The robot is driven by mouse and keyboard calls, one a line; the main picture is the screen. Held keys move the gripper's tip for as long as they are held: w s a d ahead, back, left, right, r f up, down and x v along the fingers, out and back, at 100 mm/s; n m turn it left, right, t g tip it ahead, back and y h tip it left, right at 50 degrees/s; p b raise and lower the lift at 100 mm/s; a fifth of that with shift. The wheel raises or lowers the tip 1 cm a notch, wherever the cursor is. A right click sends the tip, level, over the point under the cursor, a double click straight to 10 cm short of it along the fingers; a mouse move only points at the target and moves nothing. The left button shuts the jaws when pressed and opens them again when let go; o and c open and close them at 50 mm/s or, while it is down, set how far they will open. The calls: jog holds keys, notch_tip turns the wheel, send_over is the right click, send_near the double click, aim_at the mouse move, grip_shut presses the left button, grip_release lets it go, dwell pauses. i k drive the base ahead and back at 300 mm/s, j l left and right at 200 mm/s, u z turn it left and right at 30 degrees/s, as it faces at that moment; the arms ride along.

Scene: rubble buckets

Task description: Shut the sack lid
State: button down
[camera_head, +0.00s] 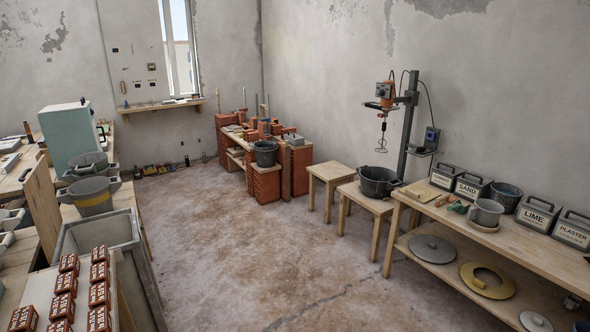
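No sack that I can make out for certain shows in the head view. Labelled dark boxes with handles stand along the back of the right bench: one reading SAND (467,189), one reading LIME (537,216) and one reading PLASTER (573,232). Another box (444,177) stands left of the SAND box, its label too small to read surely. Whether any of their tops is a lid standing open, I cannot tell. My gripper is not in view.
The right bench (430,221) has round discs on its lower shelf. A black tub (377,184) sits on a low table under a mixer stand (408,125). A grey trough (100,232) and red blocks (64,283) are at left. The middle floor (230,235) is clear.

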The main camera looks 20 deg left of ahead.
aim_at(38, 188)
jog(key=i+j+u, duration=0.2)
jog(key=i+u, duration=0.2)
jog(key=i+j+u, duration=0.1)
jog(key=i+u, duration=0.65)
jog(key=i+l+u, duration=0.1)
jog(key=i+u, duration=0.15)
jog(key=u, duration=0.15)
